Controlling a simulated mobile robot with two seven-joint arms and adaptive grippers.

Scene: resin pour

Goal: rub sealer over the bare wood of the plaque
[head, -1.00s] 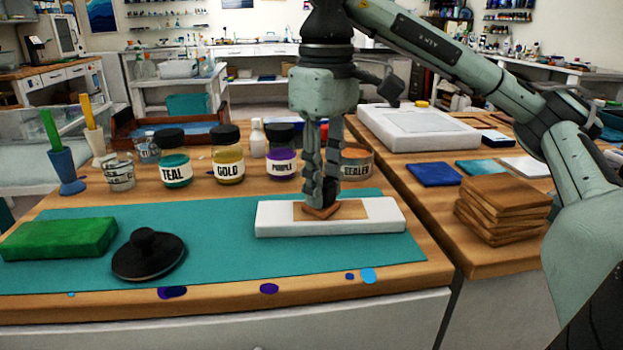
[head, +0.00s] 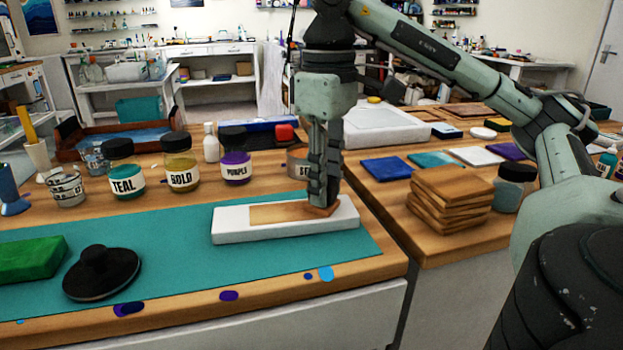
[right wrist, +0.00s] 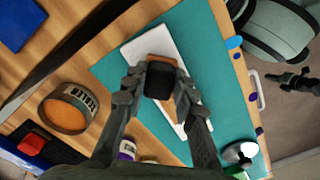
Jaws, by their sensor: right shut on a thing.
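The plaque (head: 232,236) is a long white block lying flat on the teal mat, with a strip of bare-looking tan wood (head: 275,213) along its top. My right gripper (head: 323,203) points down over the right end of the strip. It is shut on a small pad (head: 322,211), brown underneath; in the right wrist view a dark block (right wrist: 160,82) sits between the fingers (right wrist: 158,92). The pad appears to touch the wood. The sealer jar (head: 297,166) stands open behind the plaque, partly hidden by the gripper; its amber contents show in the right wrist view (right wrist: 66,115). My left gripper is out of view.
Teal (head: 125,183), gold (head: 181,178) and purple (head: 235,170) jars stand behind the mat (head: 190,270). A black round-knobbed tool (head: 102,272) and a green block (head: 28,258) lie left of the plaque. Stacked wood boards (head: 450,205) stand on the right bench.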

